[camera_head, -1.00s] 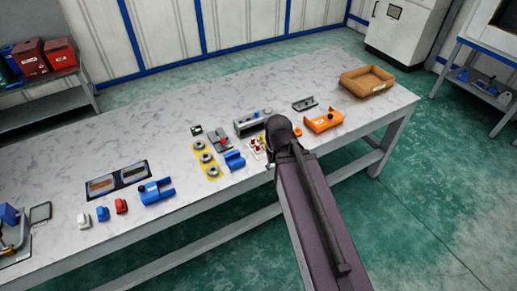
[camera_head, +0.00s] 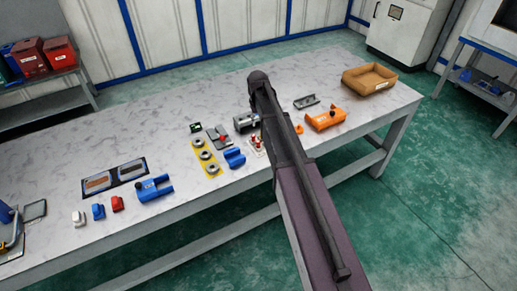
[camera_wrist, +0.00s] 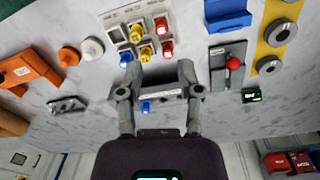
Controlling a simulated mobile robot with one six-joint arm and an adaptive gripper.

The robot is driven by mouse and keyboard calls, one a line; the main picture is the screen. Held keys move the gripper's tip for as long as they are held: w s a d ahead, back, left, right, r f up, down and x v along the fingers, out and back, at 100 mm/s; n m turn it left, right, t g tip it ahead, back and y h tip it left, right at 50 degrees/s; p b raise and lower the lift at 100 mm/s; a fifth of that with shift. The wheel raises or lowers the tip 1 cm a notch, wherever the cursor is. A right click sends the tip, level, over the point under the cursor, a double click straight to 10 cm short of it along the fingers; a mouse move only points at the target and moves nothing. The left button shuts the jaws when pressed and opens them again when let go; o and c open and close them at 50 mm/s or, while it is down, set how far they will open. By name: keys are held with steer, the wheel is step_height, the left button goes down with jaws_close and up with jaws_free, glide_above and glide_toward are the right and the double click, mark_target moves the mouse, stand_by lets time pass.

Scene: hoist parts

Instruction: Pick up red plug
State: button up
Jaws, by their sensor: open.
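Two red plugs show in the wrist view, an upper one (camera_wrist: 161,25) and a lower one (camera_wrist: 167,47). They stand on a pale plug panel (camera_wrist: 118,22) among yellow and blue plugs. In the head view, small red plugs (camera_head: 258,143) show just left of my arm. My gripper (camera_wrist: 159,93) is open, its two fingers apart with nothing held. In the wrist view the plugs lie beyond its fingertips, toward the top. A grey fixture (camera_wrist: 152,76) with a blue knob appears between the fingers. The head view hides my gripper behind my arm.
A red-knobbed lever (camera_wrist: 233,63) and a yellow plate with grey rings (camera_wrist: 272,47) lie to the right in the wrist view. An orange holder (camera_head: 325,120) and a brown tray (camera_head: 369,80) are at the table's right. Bare table (camera_head: 190,95) lies behind the parts.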

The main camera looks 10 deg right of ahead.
mark_target(258, 141)
steer(key=shift+w+f, duration=0.2)
steer(key=shift+w, duration=1.05)
steer(key=shift+f, duration=0.1)
step_height(258, 141, down, 8)
steer(key=b, duration=0.8)
steer(key=shift+d+f+b, duration=0.1)
steer(key=shift+f+b, duration=0.1)
steer(key=shift+b, duration=0.2)
steer(key=f+b, duration=0.3)
steer(key=shift+s+f, duration=0.25)
steer(key=shift+s, duration=0.05)
steer(key=shift+f+b, duration=0.85)
steer(key=shift+b, duration=0.25)
steer(key=c, duration=0.6)
